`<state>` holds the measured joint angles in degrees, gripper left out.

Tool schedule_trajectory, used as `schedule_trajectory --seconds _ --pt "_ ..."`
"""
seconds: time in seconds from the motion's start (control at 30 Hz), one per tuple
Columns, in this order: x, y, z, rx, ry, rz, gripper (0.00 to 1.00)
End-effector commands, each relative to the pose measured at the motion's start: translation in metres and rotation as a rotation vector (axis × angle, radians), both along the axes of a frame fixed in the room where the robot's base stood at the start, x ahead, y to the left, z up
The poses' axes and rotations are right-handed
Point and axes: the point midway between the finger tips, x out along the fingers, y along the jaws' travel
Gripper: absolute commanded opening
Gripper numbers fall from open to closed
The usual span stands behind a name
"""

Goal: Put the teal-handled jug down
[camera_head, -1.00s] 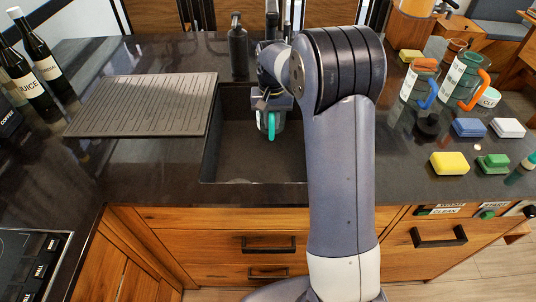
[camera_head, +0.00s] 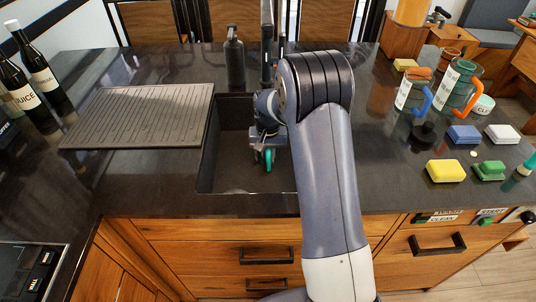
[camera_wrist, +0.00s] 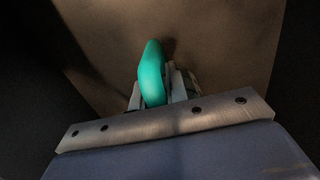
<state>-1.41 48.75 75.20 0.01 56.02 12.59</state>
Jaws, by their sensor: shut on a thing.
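The teal-handled jug shows mainly as its teal handle (camera_head: 268,159), in the sink (camera_head: 228,178). In the wrist view the teal handle (camera_wrist: 151,74) stands between the fingers, above the brown sink floor. My gripper (camera_head: 267,146) is shut on the handle. The jug's body is mostly hidden by my gripper and arm, so I cannot tell whether it touches the sink floor.
A grooved drainboard (camera_head: 140,115) lies left of the sink. A dark soap bottle (camera_head: 235,58) and the tap (camera_head: 267,40) stand behind it. Jugs with blue (camera_head: 424,99) and orange (camera_head: 471,103) handles and several sponges stand on the right. The sink's front left is clear.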

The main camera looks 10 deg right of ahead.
Motion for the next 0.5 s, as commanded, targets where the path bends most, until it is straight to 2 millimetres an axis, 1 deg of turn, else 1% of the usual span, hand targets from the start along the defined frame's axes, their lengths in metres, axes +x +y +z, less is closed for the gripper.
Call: schedule_trajectory --seconds 0.17,0.2,0.43,0.5 --pt "0.0001 0.0 -0.004 0.0 0.0 0.0 0.0" --pt "0.0001 0.0 -0.0029 0.0 0.0 0.0 0.17" --pt "0.0001 0.0 -0.0025 0.0 0.0 0.0 0.36" --pt "0.0001 0.0 -0.0025 0.0 0.0 0.0 0.36"
